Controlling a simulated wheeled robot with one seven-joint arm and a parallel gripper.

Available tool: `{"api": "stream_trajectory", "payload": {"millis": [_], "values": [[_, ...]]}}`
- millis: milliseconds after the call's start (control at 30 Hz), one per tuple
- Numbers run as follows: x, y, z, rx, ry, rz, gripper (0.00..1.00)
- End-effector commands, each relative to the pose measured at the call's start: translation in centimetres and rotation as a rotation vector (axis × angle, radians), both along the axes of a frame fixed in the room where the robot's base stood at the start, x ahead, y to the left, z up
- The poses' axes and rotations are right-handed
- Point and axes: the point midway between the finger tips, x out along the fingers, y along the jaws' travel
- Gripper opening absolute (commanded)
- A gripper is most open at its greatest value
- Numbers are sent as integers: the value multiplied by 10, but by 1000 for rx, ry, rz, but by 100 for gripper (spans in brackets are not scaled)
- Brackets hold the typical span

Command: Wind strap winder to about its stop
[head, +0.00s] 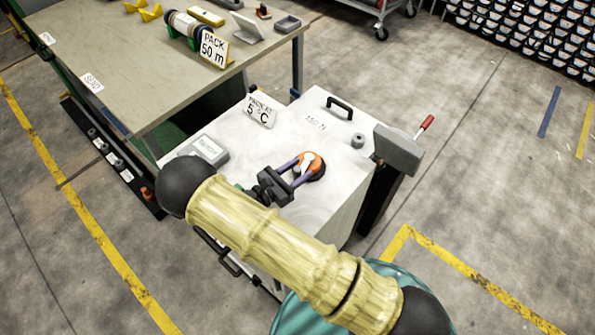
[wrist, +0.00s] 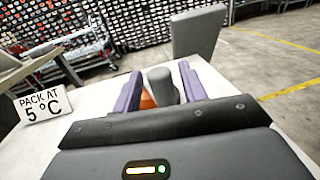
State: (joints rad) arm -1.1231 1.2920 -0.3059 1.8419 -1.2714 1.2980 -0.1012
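The likely strap winder is an orange round part (head: 316,158) with a pale piece on top and a dark base, on the white cabinet top; no label on it can be read. My gripper (head: 307,168) reaches over it with two purple fingers standing apart, one on each side of the pale piece. In the wrist view, a grey upright cylinder (wrist: 162,88) shows between the fingers (wrist: 163,82), with some orange (wrist: 147,101) beside it at the left. A gap shows between the left finger and the cylinder. The fingertips' contact with the part is hidden.
A workbench (head: 150,75) stands at upper left.

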Motion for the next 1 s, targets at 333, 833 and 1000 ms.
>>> {"api": "stream_trajectory", "payload": {"millis": [333,833,1000], "values": [[-1,0,1,0,3,-2,42],[-1,0,73,4,1,-1,42],[0,0,93,1,1,0,42]]}}
